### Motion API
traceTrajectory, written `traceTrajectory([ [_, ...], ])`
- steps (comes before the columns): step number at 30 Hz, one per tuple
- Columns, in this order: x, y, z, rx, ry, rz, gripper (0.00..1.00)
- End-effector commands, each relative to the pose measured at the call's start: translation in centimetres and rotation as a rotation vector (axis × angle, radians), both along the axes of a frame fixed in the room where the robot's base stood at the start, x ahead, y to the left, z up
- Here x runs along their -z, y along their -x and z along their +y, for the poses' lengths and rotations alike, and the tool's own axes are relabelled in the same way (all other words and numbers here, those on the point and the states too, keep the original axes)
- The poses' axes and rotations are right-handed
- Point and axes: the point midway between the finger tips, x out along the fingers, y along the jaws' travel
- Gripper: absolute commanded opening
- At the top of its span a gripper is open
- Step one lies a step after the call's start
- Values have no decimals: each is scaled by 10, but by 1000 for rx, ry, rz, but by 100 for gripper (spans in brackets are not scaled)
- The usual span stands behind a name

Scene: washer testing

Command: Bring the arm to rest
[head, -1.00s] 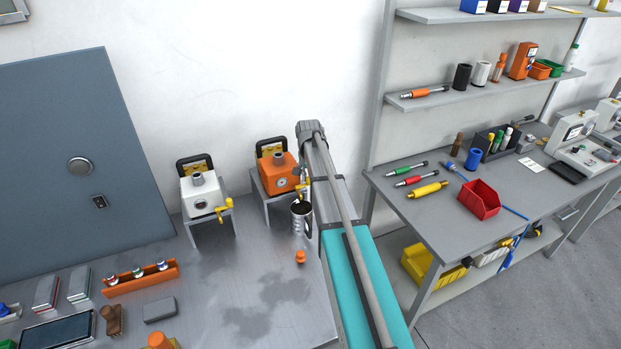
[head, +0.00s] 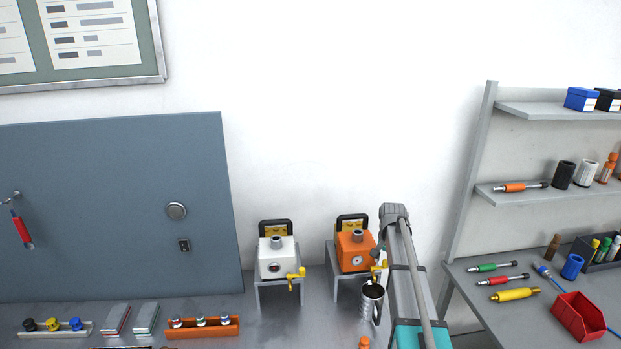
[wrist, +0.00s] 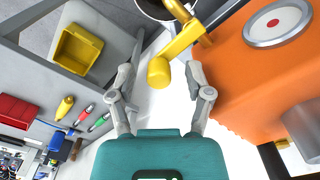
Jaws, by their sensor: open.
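My arm reaches out over the left bench in the head view, beside the orange box-shaped unit (head: 354,251) with its dial and black handle. In the wrist view my gripper (wrist: 158,80) is open, with its two fingers apart. A yellow tap handle (wrist: 172,58) of the orange unit lies just ahead of and between the fingertips; I cannot tell whether they touch it. A steel mug (head: 371,301) with dark contents stands under the tap, and part of its rim shows in the wrist view. In the head view the fingers are hidden behind my arm.
A white unit (head: 276,258) with a yellow tap stands to the left. At the right, a bench carries a red bin (head: 579,316) and screwdriver-like tools, under shelves (head: 520,196). The wall above my arm is clear.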

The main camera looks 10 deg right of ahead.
Motion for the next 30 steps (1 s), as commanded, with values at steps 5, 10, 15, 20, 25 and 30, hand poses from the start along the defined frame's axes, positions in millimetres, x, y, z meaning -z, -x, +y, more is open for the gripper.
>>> traceTrajectory([
  [5, 3, 18, 18, -49, 0, 0, 65],
  [10, 9, 55, 53, -160, 0, 0, 65],
  [15, 17, 113, 100, -333, 1, 1, 65],
  [20, 25, 175, 143, -520, 1, 1, 65],
  [25, 30, 225, 172, -679, 1, 1, 65],
  [30, 33, 247, 185, -759, 1, 1, 65],
])
